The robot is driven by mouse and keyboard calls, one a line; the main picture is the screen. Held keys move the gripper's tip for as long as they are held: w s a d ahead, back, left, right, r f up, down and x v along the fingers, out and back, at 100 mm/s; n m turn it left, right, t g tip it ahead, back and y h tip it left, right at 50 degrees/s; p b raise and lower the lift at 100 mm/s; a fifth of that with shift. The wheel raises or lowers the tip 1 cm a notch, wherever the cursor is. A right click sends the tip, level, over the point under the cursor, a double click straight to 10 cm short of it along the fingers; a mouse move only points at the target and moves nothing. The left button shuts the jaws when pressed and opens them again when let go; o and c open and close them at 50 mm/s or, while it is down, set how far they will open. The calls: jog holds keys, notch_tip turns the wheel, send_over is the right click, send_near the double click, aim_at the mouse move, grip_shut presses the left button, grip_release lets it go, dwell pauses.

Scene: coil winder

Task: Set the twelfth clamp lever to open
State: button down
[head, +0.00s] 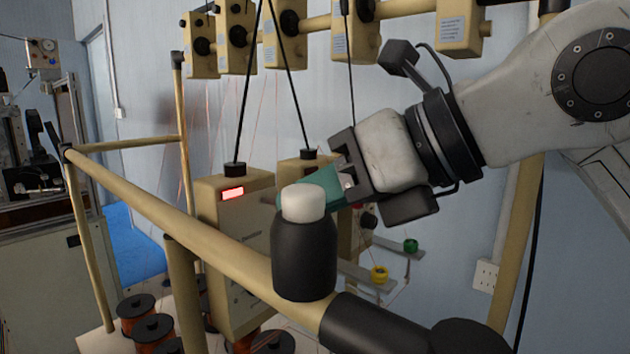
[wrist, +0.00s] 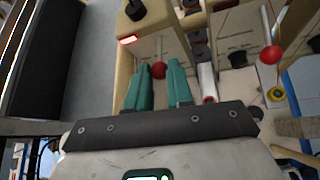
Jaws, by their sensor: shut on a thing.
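In the wrist view, a clamp lever with a red ball knob (wrist: 158,70) and a pale rod stands at the side of a beige box. The teal fingers of my gripper (wrist: 160,76) are closed around the knob, one on each side. A second red-knobbed lever (wrist: 270,55) is further right, apart from my gripper. In the head view, my gripper (head: 313,181) reaches left against the beige winder boxes (head: 226,240); its fingertips and the held knob are hidden behind a black bottle-like post with a white top (head: 304,245). I cannot read which number the lever has.
A beige rail (head: 180,220) crosses in front of the boxes, below my arm. Several beige tensioner boxes (head: 288,40) hang above, with black rods and thin wires running down. Dark-topped spools (head: 136,312) stand low at the left. Green (head: 411,246) and yellow (head: 379,274) knobs stick out right.

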jog(key=shift+w+a+r+g+h+p, duration=0.2)
jog(key=shift+r+g+h+p, duration=0.35)
jog(key=shift+h+p, duration=0.3)
jog(key=shift+w+a+r+g+h+p, duration=0.15)
jog(key=shift+r+g+h+p, duration=0.3)
jog(key=shift+r+h+p, duration=0.4)
jog(key=shift+f, duration=0.2)
jog(key=c, duration=1)
grip_release()
jog(key=b+v, duration=0.2)
jog(key=v, duration=0.8)
jog(key=shift+d+r, duration=0.2)
jog(key=shift+d, duration=0.1)
